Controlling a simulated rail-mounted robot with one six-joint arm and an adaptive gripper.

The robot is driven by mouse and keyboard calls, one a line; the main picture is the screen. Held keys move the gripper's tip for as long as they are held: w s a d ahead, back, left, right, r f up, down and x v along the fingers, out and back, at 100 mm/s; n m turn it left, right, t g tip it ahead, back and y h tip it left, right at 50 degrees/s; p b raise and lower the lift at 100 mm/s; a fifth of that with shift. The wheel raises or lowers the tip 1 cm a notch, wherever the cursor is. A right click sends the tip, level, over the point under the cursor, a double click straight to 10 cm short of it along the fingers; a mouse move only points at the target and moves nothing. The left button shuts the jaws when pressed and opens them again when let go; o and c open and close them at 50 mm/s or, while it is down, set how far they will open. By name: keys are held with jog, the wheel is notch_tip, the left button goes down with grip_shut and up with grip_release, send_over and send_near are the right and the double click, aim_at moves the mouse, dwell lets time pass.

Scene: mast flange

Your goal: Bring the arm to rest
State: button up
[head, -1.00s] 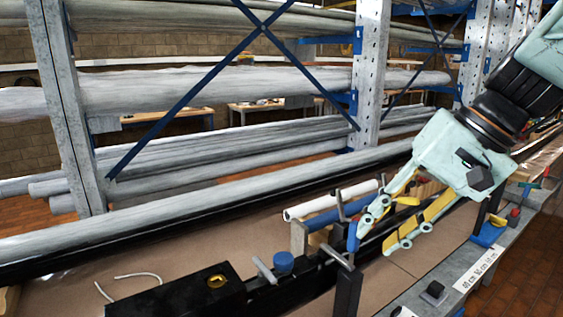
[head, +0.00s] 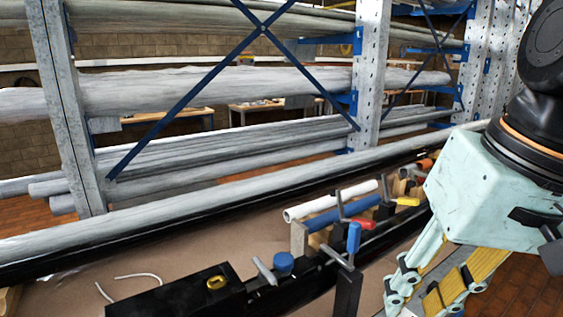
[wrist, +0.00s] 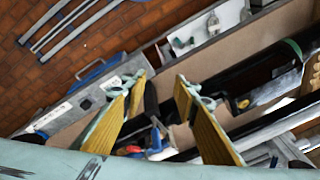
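My gripper (head: 418,300) is at the lower right of the head view, over the near edge of the bench and apart from the clamps. Its yellow-padded fingers also show in the wrist view (wrist: 161,78). They are spread with a gap and nothing held between them. A blue-handled clamp (head: 354,238) stands upright to the left of my gripper in the head view. A red-handled clamp (head: 360,222) and a yellow-handled one (head: 406,201) are just behind it. The fingertips are partly cut off by the head view's lower edge.
A black block with a yellow plug (head: 217,282) and a blue round knob (head: 284,262) are on the bench. A long grey tube (head: 210,203) runs along its back. A rack of wrapped tubes (head: 250,90) stands behind. The brick-red floor (head: 525,285) is clear at right.

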jog(key=s+d+n+t+h, duration=0.1)
jog(key=s+d, duration=0.1)
jog(key=s, duration=0.3)
jog(key=shift+s+d+f+h, duration=0.2)
jog(key=shift+s+h, duration=0.1)
jog(key=shift+s, duration=0.1)
